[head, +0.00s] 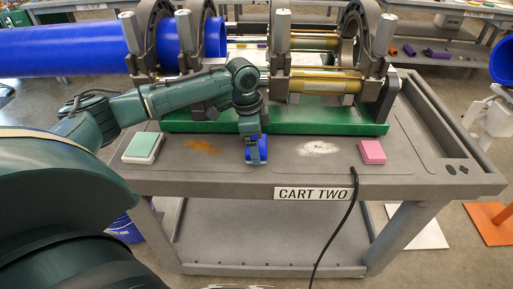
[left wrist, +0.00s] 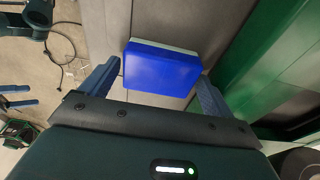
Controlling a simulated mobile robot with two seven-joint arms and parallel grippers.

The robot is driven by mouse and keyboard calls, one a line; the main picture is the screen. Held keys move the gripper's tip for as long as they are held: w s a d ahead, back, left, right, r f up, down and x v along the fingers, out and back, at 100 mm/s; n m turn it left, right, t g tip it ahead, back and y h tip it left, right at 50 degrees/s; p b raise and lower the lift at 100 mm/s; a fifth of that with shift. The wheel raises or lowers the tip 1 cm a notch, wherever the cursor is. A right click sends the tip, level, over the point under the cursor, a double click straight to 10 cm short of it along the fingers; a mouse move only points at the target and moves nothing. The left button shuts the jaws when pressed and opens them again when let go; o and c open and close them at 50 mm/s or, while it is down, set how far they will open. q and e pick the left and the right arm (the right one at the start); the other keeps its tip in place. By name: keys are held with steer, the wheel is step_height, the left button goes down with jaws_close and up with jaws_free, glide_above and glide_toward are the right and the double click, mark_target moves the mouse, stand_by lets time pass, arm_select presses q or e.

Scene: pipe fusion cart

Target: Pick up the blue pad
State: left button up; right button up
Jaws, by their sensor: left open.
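The blue pad (left wrist: 160,70) lies on the grey cart top; a pale layer shows along its far edge in the left wrist view. In the head view the blue pad (head: 263,146) is partly hidden by my left gripper (head: 256,152), which reaches down over it from above. In the left wrist view my left gripper (left wrist: 158,76) is open, with one finger to each side of the pad. Gaps show between the fingers and the pad's sides. My right gripper is not in view.
A green pad (head: 143,147) lies at left and a pink pad (head: 372,151) at right on the cart (head: 440,178). Orange and white powder patches lie between. The pipe fusion machine's green base (head: 310,122) stands close behind. A black cable (head: 335,232) hangs over the front edge.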

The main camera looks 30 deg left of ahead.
arm_select(q)
steer(key=shift+d+f, duration=0.1)
steer(key=shift+f, duration=0.45)
steer(key=c, duration=0.8)
